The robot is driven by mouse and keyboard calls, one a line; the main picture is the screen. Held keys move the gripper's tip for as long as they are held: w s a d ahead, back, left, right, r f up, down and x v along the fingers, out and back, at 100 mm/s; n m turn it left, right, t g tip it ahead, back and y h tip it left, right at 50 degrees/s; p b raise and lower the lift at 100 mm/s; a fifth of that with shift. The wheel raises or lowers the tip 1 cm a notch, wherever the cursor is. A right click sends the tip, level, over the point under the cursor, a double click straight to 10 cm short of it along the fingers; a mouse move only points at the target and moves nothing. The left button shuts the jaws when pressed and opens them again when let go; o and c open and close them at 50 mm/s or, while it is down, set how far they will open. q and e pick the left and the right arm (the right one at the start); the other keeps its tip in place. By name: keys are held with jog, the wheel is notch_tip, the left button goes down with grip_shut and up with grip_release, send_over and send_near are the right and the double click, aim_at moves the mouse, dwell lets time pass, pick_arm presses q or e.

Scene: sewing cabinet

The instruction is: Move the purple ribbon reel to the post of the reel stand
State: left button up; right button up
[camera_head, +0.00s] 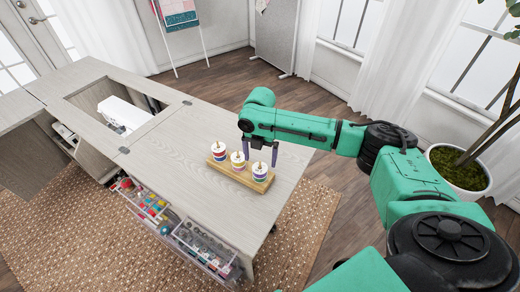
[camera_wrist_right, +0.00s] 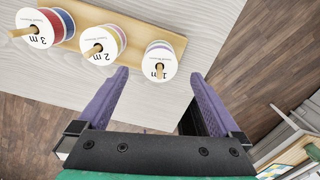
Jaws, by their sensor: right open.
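The wooden reel stand (camera_head: 226,169) lies near the right end of the cabinet top and holds three white-faced reels in a row, each with a post tip showing through its middle. The purple ribbon reel (camera_head: 260,173) appears to be the rightmost; in the right wrist view it is the one marked 1 m (camera_wrist_right: 161,61), with a pale purple edge. It sits on its post. My right gripper (camera_head: 260,152) is open and empty, its purple fingers pointing down beside this reel. In the wrist view the reel shows just beyond the fingertips, apart from them. My left gripper is out of view.
The 2 m reel (camera_wrist_right: 103,43) and the red-and-blue 3 m reel (camera_wrist_right: 45,27) stand close by on the stand. A white sewing machine (camera_head: 122,115) sits in the cabinet opening. Clear drawers (camera_head: 205,246) stick out at the front. The cabinet top (camera_head: 185,135) around the stand is clear.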

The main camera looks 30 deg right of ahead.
notch_tip(320, 180, up, 14)
jog(key=b, duration=0.1)
dwell(0.5)
